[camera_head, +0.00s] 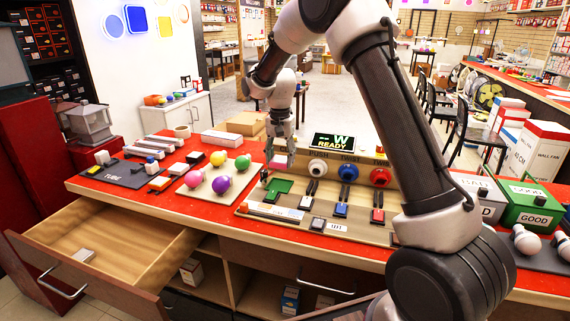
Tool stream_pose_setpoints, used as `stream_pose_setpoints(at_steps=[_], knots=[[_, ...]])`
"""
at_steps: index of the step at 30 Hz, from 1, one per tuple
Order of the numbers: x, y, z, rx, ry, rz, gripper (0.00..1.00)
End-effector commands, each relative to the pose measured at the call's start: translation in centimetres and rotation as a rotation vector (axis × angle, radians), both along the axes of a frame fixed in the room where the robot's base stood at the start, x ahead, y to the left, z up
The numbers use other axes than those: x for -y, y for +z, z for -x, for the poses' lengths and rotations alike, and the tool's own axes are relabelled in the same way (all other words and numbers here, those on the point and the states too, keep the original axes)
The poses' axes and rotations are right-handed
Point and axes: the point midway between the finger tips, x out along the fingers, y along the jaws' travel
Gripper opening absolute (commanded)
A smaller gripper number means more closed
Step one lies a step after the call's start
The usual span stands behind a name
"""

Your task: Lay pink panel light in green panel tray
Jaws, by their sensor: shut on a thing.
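The pink panel light (277,162) is a small pale-pink piece, partly hidden at my gripper. My gripper (281,160) points down and is shut on it, above the back left part of the test board. The green panel tray (279,186) is a small green square at the left of the test board (262,221), just below and in front of my gripper. The gap between the light and the tray is hard to judge. The fingertips are small and partly unclear.
Round white, blue and red sockets (348,172) and a "READY" display (334,143) stand right of my gripper. A board with several coloured bulbs (206,193) lies to the left. A green GOOD box (529,206) is at the right. An open drawer (118,240) juts out front left.

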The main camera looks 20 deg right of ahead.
Motion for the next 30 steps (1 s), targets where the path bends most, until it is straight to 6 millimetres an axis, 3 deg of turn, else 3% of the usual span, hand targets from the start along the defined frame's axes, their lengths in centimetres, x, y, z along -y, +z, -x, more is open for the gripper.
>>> stream_pose_setpoints(at_steps=[7,21,30], knots=[[-0.1,-0.9,-0.1,-0.001,-0.008,0.0,0.29],[-0.1,-6.3,-0.1,-0.001,-0.007,0.0,0.29],[-0.1,-7.5,-0.1,0.0,-0.007,0.0,0.29]])
